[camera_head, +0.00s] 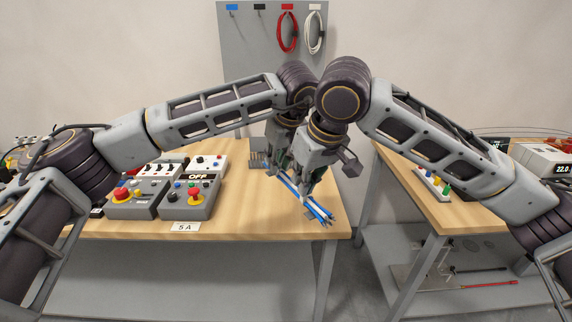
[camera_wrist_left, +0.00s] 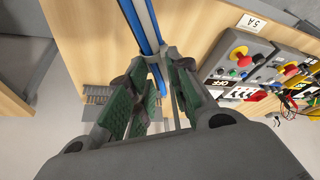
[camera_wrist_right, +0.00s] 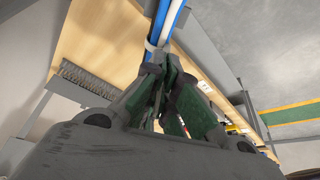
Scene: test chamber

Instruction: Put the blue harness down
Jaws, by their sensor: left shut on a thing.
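The blue harness (camera_head: 319,209) is a bundle of blue and white wires over the right part of the wooden table, slanting toward its front right corner. My left gripper (camera_head: 280,171) is shut on the harness, which also shows between its fingers in the left wrist view (camera_wrist_left: 146,28). My right gripper (camera_head: 303,195) is at the harness nearer the front. In the right wrist view its fingertips are close together at the harness (camera_wrist_right: 168,22), by a white tie. Whether they are closed on it is unclear. I cannot tell whether the harness touches the tabletop.
Control boxes with red and yellow buttons (camera_head: 193,203) stand on the table's left part, behind a "5 A" label (camera_head: 185,227). A grey comb-like block (camera_wrist_left: 97,95) is at the table's edge. A second table (camera_head: 440,212) stands right, across a gap. Red and white cable coils (camera_head: 287,34) hang behind.

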